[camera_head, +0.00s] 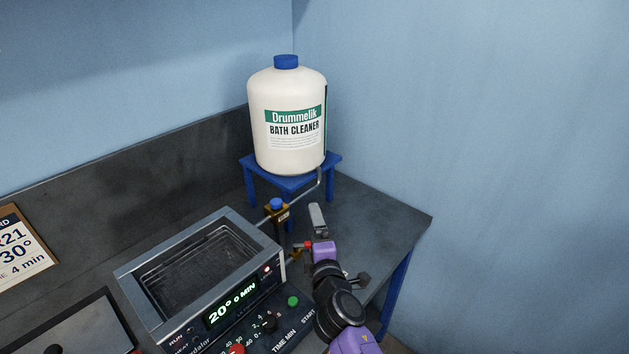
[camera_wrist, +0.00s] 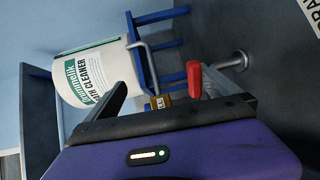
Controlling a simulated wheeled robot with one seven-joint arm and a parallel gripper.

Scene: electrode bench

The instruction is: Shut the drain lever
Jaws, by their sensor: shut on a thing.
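The drain lever (camera_head: 306,245) has a red handle and sits low at the right side of the metal bath (camera_head: 187,251). In the wrist view the red handle (camera_wrist: 194,80) stands between the fingers, close against the right one. The fingers stand well apart in the picture. The lever's pivot is hidden, so its exact angle cannot be told.
A white cleaner bottle (camera_head: 288,105) stands on a blue stand (camera_head: 249,164) behind the bath. A blue-knobbed brass valve (camera_head: 277,212) and a bent pipe are close to my gripper. A control panel (camera_head: 267,325) lies in front. The dark bench is clear at right.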

